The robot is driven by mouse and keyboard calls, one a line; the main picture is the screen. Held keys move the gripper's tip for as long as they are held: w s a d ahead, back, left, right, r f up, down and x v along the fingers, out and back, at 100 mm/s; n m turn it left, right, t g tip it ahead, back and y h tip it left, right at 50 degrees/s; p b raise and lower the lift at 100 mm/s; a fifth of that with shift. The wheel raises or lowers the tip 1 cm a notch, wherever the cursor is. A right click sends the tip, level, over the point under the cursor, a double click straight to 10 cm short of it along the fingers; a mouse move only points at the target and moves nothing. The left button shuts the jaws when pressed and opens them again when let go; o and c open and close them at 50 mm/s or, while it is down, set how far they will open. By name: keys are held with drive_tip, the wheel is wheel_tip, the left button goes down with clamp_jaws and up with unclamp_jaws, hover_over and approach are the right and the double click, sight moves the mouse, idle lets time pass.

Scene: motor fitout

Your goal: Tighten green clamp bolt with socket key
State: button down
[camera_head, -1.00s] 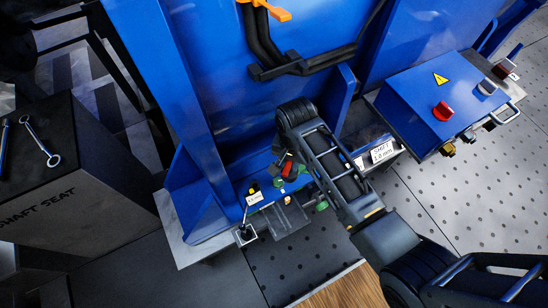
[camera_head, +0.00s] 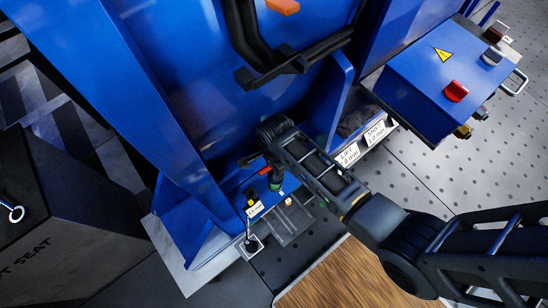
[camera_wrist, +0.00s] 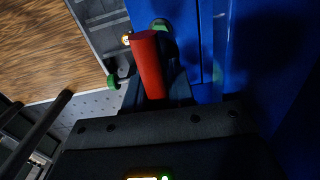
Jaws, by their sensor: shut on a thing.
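My gripper (camera_wrist: 158,92) is shut on the red handle of the socket key (camera_wrist: 147,65) in the wrist view. In the head view my gripper (camera_head: 268,158) is low at the foot of the blue housing, and a bit of the red key (camera_head: 265,170) shows. A green part (camera_wrist: 160,24), likely the clamp bolt, lies just beyond the key's far end; it also shows below the key in the head view (camera_head: 275,187). I cannot tell whether the key sits on it. A second green part (camera_wrist: 113,82) is left of the key.
The blue housing wall (camera_head: 170,85) rises close behind my gripper. A label reading LIFT (camera_head: 348,154) and a SHIFT label (camera_head: 375,133) are to the right. A clear tray (camera_head: 287,222) lies in front. A blue control box (camera_head: 440,85) stands at upper right.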

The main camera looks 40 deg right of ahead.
drive_tip(key=shift+a+r+p, duration=0.1)
drive_tip(key=shift+a+p, duration=0.05)
drive_tip(key=shift+p, duration=0.15)
drive_tip(key=shift+n+p, duration=0.3)
drive_tip(key=shift+n, duration=0.8)
drive_tip(key=n+p, duration=0.1)
drive_tip(key=n, duration=0.3)
drive_tip(key=shift+n, duration=0.4)
drive_tip(key=n+p, duration=0.1)
drive_tip(key=n, duration=0.3)
drive_tip(key=shift+n, duration=0.3)
drive_tip(key=n+p, duration=0.1)
drive_tip(key=n, duration=0.2)
drive_tip(key=shift+s, duration=0.1)
wheel_tip(320, 180, down, 3)
drive_tip(key=shift+r+n+b, duration=0.1)
drive_tip(key=shift+n+b, duration=0.5)
drive_tip(key=shift+b, duration=0.65)
drive_tip(key=shift+f+b, duration=1.15)
drive_tip(key=shift+f, duration=0.35)
drive_tip(key=shift+f+b, duration=1)
drive_tip(key=shift+f, duration=0.4)
